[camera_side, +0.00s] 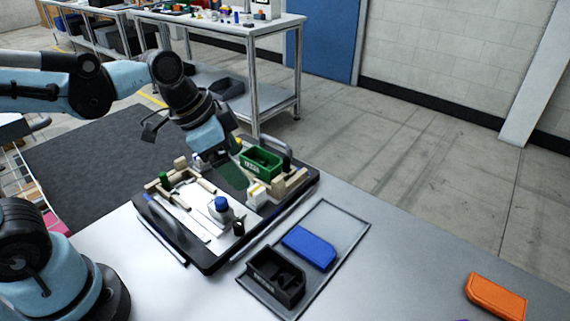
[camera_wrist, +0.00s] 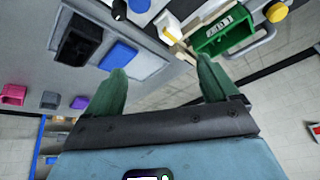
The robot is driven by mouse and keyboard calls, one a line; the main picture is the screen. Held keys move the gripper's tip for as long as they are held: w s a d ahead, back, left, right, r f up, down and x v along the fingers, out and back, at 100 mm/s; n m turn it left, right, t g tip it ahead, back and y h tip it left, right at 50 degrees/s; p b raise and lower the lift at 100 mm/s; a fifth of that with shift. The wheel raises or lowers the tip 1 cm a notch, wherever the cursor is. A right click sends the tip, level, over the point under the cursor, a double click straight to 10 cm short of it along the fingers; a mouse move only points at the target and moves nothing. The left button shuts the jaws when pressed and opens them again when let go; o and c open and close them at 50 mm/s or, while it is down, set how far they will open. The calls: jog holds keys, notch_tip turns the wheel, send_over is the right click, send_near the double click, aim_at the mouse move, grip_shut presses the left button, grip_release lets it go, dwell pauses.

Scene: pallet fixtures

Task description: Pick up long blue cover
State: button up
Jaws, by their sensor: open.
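The long blue cover (camera_side: 308,247) lies flat on a grey tray (camera_side: 352,221) on the table, beside a small black bin (camera_side: 276,276). In the wrist view the blue cover (camera_wrist: 118,55) is at the upper middle left, just beyond my left fingertip, with the black bin (camera_wrist: 80,42) to its left. My gripper (camera_side: 230,172) is above the back of the black pallet, behind and to the left of the cover and apart from it. In the wrist view its two green fingers (camera_wrist: 160,68) are spread wide with nothing between them.
The black pallet (camera_side: 205,262) holds a green bin (camera_side: 260,161), wooden blocks and a blue-capped container (camera_side: 221,206). An orange cover (camera_side: 497,296) lies at the table's right. Between it and the grey tray the table is clear. A wheeled bench (camera_side: 215,27) stands behind.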

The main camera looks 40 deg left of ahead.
jog(key=w+d+f+m+g+h, duration=0.2)
jog(key=w+d+f+m+g, duration=0.15)
jog(key=d+m, duration=0.65)
jog(key=m, duration=0.1)
send_near(309, 244)
jog(key=f, duration=0.1)
jog(key=f+g, duration=0.1)
jog(key=f, duration=0.1)
jog(key=shift+w+d+f, duration=0.1)
jog(key=shift+w+f, duration=0.05)
jog(key=shift+w, duration=0.25)
jog(key=shift+d+x, duration=0.15)
jog(key=shift+x, duration=1.1)
jog(key=shift+d+x, duration=0.2)
jog(key=shift+x, duration=1.05)
jog(key=shift+h, duration=0.3)
jog(key=c, duration=1.1)
jog(key=shift+r, duration=0.2)
jog(key=shift+c, duration=0.2)
